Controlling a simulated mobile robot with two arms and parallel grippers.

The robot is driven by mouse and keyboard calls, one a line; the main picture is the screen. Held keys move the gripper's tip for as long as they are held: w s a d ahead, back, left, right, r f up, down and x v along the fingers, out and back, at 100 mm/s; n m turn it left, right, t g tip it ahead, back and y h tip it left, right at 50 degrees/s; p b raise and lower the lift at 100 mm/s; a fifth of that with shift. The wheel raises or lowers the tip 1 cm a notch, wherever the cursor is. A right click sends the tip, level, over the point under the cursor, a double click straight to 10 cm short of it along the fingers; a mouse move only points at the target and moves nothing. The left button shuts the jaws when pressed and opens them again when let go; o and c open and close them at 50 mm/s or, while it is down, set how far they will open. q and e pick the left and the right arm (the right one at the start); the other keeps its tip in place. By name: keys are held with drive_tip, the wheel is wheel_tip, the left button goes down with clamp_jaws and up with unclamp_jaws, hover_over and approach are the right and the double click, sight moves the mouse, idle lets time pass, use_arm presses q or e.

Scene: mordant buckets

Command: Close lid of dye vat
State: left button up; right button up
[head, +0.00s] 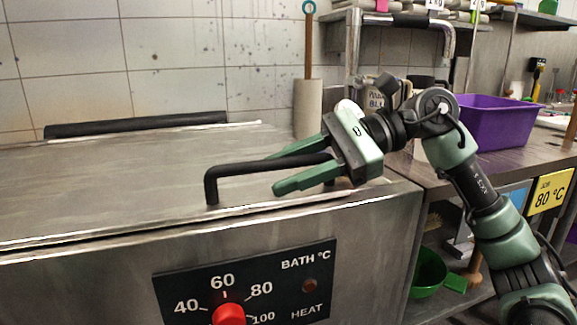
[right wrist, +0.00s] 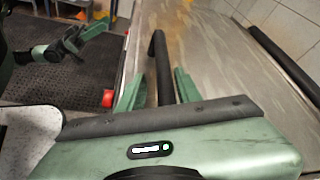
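The dye vat (head: 130,280) is a large steel box with a dark control panel on its front. Its steel lid (head: 100,185) lies flat across the top, with a dark line along the front edge; I cannot tell whether it is fully seated. A black bar handle (head: 240,166) stands near the lid's front edge. My right gripper (head: 275,172) is over the handle's right end, its fingers apart on either side of the bar. In the right wrist view the handle (right wrist: 160,65) runs between both fingers with gaps.
A red knob (head: 229,314) sits on the control panel. A black bar (head: 135,124) runs along the lid's back. A bench with a purple tub (head: 495,122) stands at right, a green bowl (head: 428,272) below. A wooden-handled tool in a pale cylinder (head: 307,108) stands behind.

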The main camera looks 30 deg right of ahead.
drive_tip(key=shift+r, duration=0.15)
drive_tip(key=shift+s+d+r, duration=0.15)
drive_tip(key=shift+d, duration=0.4)
drive_tip(key=v, duration=0.6)
drive_tip(key=shift+s+d+r, duration=0.1)
drive_tip(key=shift+s+d, duration=0.15)
use_arm(q)
drive_tip(key=shift+s+r+t+h, duration=0.3)
drive_tip(key=shift+s+r, duration=0.15)
drive_tip(key=shift+r, duration=0.05)
